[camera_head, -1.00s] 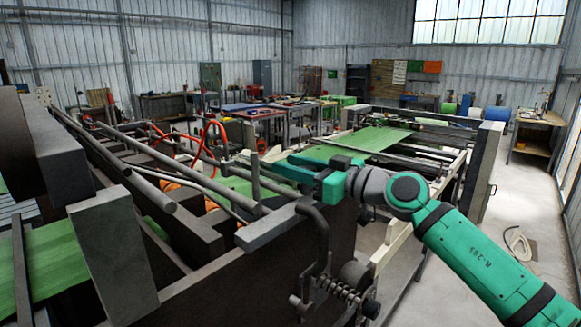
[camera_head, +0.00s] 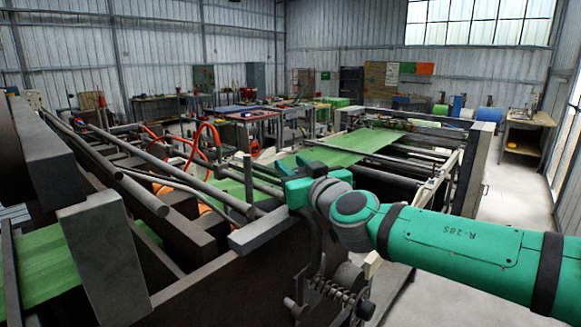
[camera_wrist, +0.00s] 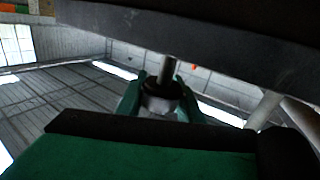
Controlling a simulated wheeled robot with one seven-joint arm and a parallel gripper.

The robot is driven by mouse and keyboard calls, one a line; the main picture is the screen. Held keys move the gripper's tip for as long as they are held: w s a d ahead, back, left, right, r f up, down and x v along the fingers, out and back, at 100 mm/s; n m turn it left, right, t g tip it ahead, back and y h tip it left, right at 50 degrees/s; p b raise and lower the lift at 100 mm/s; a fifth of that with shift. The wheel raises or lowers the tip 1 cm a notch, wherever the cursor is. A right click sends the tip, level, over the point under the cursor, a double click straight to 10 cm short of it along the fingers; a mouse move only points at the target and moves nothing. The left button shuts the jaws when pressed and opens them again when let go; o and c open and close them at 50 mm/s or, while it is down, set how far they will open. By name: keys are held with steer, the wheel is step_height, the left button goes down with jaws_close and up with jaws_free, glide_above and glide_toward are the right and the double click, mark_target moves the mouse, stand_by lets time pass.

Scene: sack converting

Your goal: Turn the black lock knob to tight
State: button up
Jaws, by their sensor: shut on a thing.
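In the wrist view, a dark round knob (camera_wrist: 160,98) on a short shaft sits between the two green fingers of my gripper (camera_wrist: 161,103). I take it for the black lock knob. The fingers are closed on its sides. In the head view, my gripper (camera_head: 286,179) is at the near right end of the machine's grey bar (camera_head: 257,230). The knob is hidden there behind the gripper and wrist. Any tight marking is not visible.
Below my wrist, a spring-loaded rod (camera_head: 338,292) with a black end knob (camera_head: 365,309) sticks out from the machine side. Green woven web (camera_head: 360,143) runs across the machine behind. Open concrete floor (camera_head: 440,292) lies at the right.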

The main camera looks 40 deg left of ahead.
steer(key=shift+w+d+m+t+h, duration=0.15)
steer(key=shift+m+t+h, duration=0.3)
steer(key=shift+t, duration=0.25)
steer(key=o, duration=1.1)
steer(key=shift+c, duration=0.2)
steer(key=v, duration=1)
steer(key=shift+s+d, duration=0.25)
steer(key=shift+s, duration=0.05)
